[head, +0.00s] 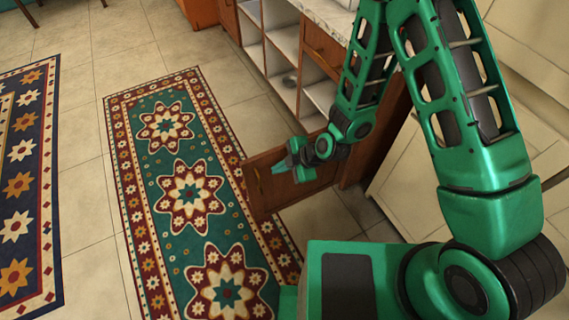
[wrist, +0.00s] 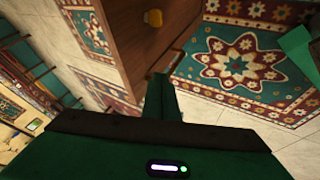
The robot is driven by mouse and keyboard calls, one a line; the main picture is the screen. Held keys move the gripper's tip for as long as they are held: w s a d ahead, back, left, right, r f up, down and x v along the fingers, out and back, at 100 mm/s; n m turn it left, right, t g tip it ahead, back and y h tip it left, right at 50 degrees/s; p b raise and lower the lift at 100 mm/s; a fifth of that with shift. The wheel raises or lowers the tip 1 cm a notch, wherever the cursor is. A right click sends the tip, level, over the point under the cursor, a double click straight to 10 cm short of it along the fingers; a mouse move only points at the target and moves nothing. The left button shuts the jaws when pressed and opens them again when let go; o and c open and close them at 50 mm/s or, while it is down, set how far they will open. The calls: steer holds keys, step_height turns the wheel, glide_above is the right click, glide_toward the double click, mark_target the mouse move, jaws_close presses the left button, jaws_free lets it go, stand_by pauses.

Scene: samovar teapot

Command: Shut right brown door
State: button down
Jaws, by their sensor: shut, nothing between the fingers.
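The right brown door (head: 268,196) stands swung open from the low cabinet, reaching out over the edge of the rug.
The cabinet's white shelves (head: 285,45) stand open behind the door, under a pale marbled counter (head: 330,15). A patterned green and red rug (head: 190,190) lies on the tiled floor. A blue rug (head: 22,180) lies at far left.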

mark_target(272, 160)
steer(key=shift+w+a+f, duration=0.25)
steer(key=shift+w+a, duration=0.45)
steer(key=shift+w, duration=0.25)
steer(key=shift+w+a+f, duration=0.2)
steer(key=shift+w+a, duration=0.45)
steer(key=shift+w, duration=0.25)
